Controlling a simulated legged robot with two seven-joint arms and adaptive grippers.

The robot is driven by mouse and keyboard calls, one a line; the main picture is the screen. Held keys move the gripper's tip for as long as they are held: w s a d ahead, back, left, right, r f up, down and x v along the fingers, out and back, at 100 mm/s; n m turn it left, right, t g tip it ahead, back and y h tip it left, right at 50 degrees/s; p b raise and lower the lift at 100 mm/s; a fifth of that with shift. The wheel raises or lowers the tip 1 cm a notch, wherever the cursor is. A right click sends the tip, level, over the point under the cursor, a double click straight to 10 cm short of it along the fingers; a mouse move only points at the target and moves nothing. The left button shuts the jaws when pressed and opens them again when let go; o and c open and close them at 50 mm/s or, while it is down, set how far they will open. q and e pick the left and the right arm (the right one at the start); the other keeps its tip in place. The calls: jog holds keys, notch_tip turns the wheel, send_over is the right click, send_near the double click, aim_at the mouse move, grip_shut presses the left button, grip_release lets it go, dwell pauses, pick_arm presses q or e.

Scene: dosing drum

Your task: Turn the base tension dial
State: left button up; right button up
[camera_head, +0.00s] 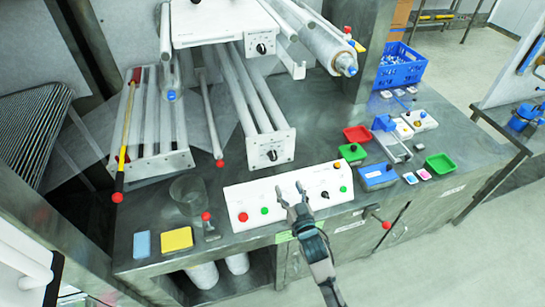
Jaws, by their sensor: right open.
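Two round dials show on white end plates: an upper dial (261,48) on the top unit and a lower dial (272,155) on the roller frame beneath it. Each has a dark knob; I cannot read their labels, so I cannot tell by name which is the base tension dial. My right gripper (291,193) comes in from the bottom, open and empty, over the white control panel (238,196). It is nearer the viewer than the lower dial and apart from it. It hides the middle of the panel. My left gripper is not in view.
The panel has red and green buttons and small black knobs. A clear beaker (188,190), a yellow sponge (177,239) and a blue block (142,244) stand left. Red-tipped levers stick out.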

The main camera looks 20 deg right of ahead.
aim_at(274, 158)
jog(key=w, duration=0.4)
jog(key=w+a, duration=0.1)
jog(key=w, duration=0.8)
jog(key=shift+w+a+p, duration=0.1)
jog(key=shift+a+p, duration=0.1)
jog(key=shift+p, duration=0.1)
jog(key=shift+w+d+f, duration=0.1)
jog(key=shift+w+f, duration=0.05)
jog(key=shift+w, duration=0.45)
jog(key=shift+d, duration=0.3)
jog(key=c, duration=1.1)
jog(key=shift+a, duration=0.2)
jog(key=shift+c, duration=0.2)
